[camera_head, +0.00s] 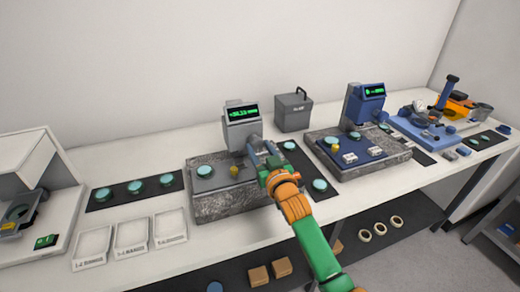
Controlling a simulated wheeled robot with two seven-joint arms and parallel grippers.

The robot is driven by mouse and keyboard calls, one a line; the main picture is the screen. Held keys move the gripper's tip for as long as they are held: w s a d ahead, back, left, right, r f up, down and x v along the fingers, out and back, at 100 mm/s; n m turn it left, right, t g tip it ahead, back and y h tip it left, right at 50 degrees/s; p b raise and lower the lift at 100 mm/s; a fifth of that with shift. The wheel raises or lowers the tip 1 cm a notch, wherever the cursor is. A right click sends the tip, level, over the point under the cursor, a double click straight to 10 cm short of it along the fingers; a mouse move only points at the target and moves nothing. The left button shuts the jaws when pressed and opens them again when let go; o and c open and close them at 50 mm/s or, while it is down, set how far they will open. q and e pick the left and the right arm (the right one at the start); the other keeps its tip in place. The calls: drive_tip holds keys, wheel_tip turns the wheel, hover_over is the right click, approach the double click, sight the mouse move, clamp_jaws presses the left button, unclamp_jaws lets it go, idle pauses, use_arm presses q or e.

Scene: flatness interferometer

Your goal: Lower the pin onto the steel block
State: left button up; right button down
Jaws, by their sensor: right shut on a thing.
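A grey gauge head with a green-lit display (241,112) stands over the left speckled granite base (225,207). On this base are a teal round piece (205,170) and a small yellow piece (234,171). My right gripper (263,152) is at the right side of the gauge head, low down, above the base's right part. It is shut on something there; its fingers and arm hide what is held. I cannot make out the pin or the steel block, or whether they touch. My left gripper is not in view.
A second granite base (390,160) with a blue gauge (366,103) stands to the right. A grey box (293,112) is behind. Three white trays (131,237) and a dark mat (110,197) with teal discs lie left. A blue tray (408,121) is far right.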

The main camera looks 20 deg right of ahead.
drive_tip(key=shift+n, duration=0.3)
drive_tip(key=n+p, duration=0.1)
drive_tip(key=n, duration=0.2)
drive_tip(key=shift+n, duration=0.3)
drive_tip(key=n+p, duration=0.1)
drive_tip(key=n, duration=1)
drive_tip(key=shift+r+n+p, duration=0.15)
drive_tip(key=shift+n+p, duration=0.2)
drive_tip(key=shift+n, duration=2.35)
drive_tip(key=shift+r, duration=0.15)
